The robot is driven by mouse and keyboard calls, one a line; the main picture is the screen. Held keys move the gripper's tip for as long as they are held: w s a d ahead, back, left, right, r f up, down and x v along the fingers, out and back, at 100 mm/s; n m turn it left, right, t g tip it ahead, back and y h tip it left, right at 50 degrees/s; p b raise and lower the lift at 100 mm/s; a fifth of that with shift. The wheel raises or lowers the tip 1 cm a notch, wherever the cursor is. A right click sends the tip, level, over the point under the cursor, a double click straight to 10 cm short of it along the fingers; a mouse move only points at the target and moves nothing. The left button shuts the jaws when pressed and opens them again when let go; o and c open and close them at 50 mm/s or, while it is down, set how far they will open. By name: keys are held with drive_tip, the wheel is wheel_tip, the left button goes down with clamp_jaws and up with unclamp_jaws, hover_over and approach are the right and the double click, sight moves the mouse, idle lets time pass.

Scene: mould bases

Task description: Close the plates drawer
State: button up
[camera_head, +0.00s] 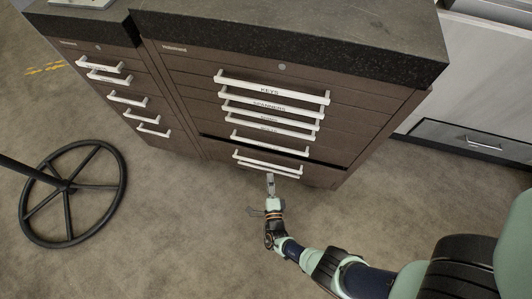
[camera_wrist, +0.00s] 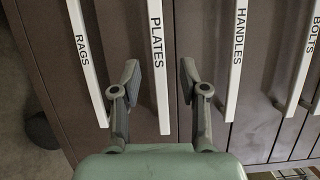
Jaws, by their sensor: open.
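The plates drawer is near the bottom of the brown cabinet and stands partly out, with a dark gap above its front. Its white bar handle (camera_head: 268,161) also shows in the wrist view, marked PLATES (camera_wrist: 160,70). My gripper (camera_head: 270,179) is in front of this handle, low on the cabinet. In the wrist view my open gripper (camera_wrist: 159,78) has one finger on each side of the PLATES handle, with visible space on both sides. I cannot tell how deep the fingers reach past the bar.
The rags handle (camera_wrist: 88,60) lies just below the plates handle, and the handles handle (camera_wrist: 236,60) lies above it. A second drawer cabinet (camera_head: 115,70) stands at left. A black spoked wheel (camera_head: 72,190) stands on the floor.

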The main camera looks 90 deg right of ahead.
sight(267, 164)
drive_tip(key=shift+n+t, duration=0.3)
drive_tip(key=shift+n, duration=0.1)
drive_tip(key=d, duration=0.2)
drive_tip(key=d+b, duration=0.1)
drive_tip(key=d, duration=0.2)
drive_tip(key=w+d+b, duration=0.1)
drive_tip(key=d, duration=0.1)
drive_tip(key=shift+d+f, duration=0.15)
drive_tip(key=shift+d, duration=0.15)
clamp_jaws()
